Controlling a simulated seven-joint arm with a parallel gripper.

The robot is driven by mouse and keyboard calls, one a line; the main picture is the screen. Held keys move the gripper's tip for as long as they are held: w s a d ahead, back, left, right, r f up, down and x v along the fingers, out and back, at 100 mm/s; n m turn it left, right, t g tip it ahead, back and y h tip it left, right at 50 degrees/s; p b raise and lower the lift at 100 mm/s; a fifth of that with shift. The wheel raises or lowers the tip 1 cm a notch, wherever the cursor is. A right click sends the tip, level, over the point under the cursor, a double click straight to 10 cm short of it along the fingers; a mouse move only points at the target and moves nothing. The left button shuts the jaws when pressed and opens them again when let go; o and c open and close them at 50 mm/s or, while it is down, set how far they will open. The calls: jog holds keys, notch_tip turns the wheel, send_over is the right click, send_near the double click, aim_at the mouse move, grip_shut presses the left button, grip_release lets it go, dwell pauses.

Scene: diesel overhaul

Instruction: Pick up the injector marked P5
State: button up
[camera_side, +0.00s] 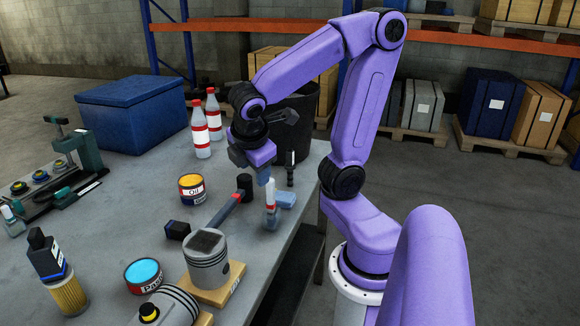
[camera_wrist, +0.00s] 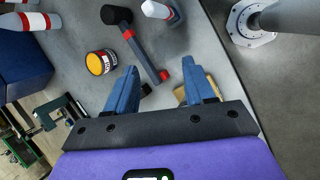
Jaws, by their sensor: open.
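No marking P5 is readable in either view, so I cannot say for sure which thing is the injector. A slim black upright piece with a white band (camera_side: 290,170) stands near the table's far right edge in the side view and may be an injector. My gripper (camera_side: 250,167) is open and empty above the table, to the left of that piece, pointing down. In the wrist view its two blue fingers (camera_wrist: 162,80) are spread apart with nothing held between them.
A paint can (camera_side: 143,275), red-and-white bottles (camera_side: 213,115) and a blue box (camera_side: 130,112) stand farther left.

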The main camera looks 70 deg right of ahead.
jog(key=w+d+n+h, duration=0.1)
jog(key=w+d+h, duration=0.1)
jog(key=d, duration=0.4)
jog(key=w+d+h, duration=0.2)
jog(key=d+h, duration=0.1)
jog(key=d, duration=0.3)
jog(key=n+g+h, duration=0.2)
jog(key=n+h, duration=0.2)
jog(key=h, duration=0.1)
send_over(289, 154)
jog(key=a, duration=0.4)
jog(key=f, duration=0.2)
jog(key=shift+a+f, duration=0.2)
jog(key=shift+f, duration=4.3)
jog(key=shift+x, duration=3.8)
jog(key=shift+s, duration=0.1)
grip_shut()
